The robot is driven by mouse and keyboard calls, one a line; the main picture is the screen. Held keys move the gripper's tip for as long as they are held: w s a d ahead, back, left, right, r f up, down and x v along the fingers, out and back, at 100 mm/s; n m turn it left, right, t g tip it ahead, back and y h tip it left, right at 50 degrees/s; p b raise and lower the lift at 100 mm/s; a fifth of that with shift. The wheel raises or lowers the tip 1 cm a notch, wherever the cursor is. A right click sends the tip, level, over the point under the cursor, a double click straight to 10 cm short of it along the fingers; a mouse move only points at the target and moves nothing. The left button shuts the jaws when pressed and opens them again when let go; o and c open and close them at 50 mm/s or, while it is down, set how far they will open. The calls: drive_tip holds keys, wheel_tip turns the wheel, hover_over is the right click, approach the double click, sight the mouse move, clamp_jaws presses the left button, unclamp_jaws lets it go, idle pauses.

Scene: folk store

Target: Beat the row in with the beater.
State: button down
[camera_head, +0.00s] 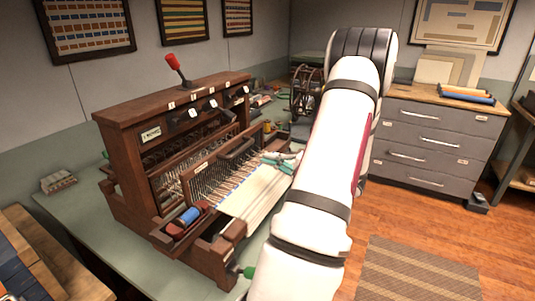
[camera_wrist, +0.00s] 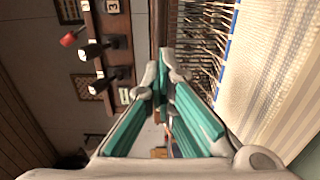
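The beater (camera_head: 237,147) is a dark wooden frame with a curved handle on its top rail and a comb of thin reed wires, standing upright across the warp of the table loom. Cream woven cloth (camera_head: 255,193) lies in front of it; it also shows in the wrist view (camera_wrist: 280,65), with a blue line at its edge. My gripper (camera_head: 277,159) is at the beater's right end, above the cloth. In the wrist view its teal fingers (camera_wrist: 162,80) come together at the tips, near the reed wires. I cannot tell whether the tips touch the beater.
The loom's tall wooden castle (camera_head: 175,115) with levers and a red knob (camera_head: 171,60) stands behind the beater. A tray with a blue spool (camera_head: 188,216) sits at its front left. A grey drawer cabinet (camera_head: 432,135) stands right.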

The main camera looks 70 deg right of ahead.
drive_tip(key=shift+s+a+p, duration=0.15)
drive_tip(key=shift+s+p, duration=0.35)
drive_tip(key=shift+s, duration=0.55)
drive_tip(key=shift+r+p, duration=0.1)
drive_tip(key=shift+p, duration=0.3)
drive_tip(key=c, duration=2.3)
unclamp_jaws()
drive_tip(key=o, duration=1.1)
drive_tip(key=s+p, duration=0.4)
drive_tip(key=s, duration=0.4)
drive_tip(key=shift+a, duration=0.45)
drive_tip(key=shift+w, duration=0.15)
